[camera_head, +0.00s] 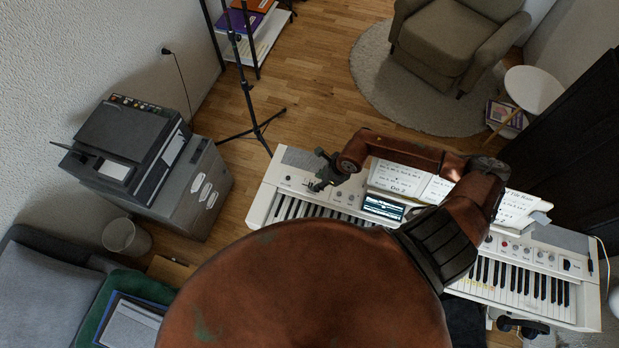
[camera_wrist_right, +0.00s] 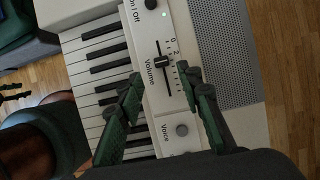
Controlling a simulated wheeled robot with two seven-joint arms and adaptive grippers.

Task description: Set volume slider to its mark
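The digital piano (camera_head: 296,160) stands across the room floor, its left part under my right gripper (camera_head: 325,172). In the right wrist view, the volume slider's cap (camera_wrist_right: 161,62) sits in the upper half of its dark slot, near the numeral 2 of the printed scale. A 0 is printed near the slot's upper end. The target mark cannot be made out. My right gripper (camera_wrist_right: 168,88) is open and empty, its green-black fingers spread either side of the slot's lower part, apart from the cap.
A power knob (camera_wrist_right: 150,4) lies above the slider and a voice knob (camera_wrist_right: 182,130) below it. Piano keys (camera_wrist_right: 100,62) run along the left. A small screen (camera_head: 383,207) and sheet music (camera_head: 402,178) stand right of my gripper.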

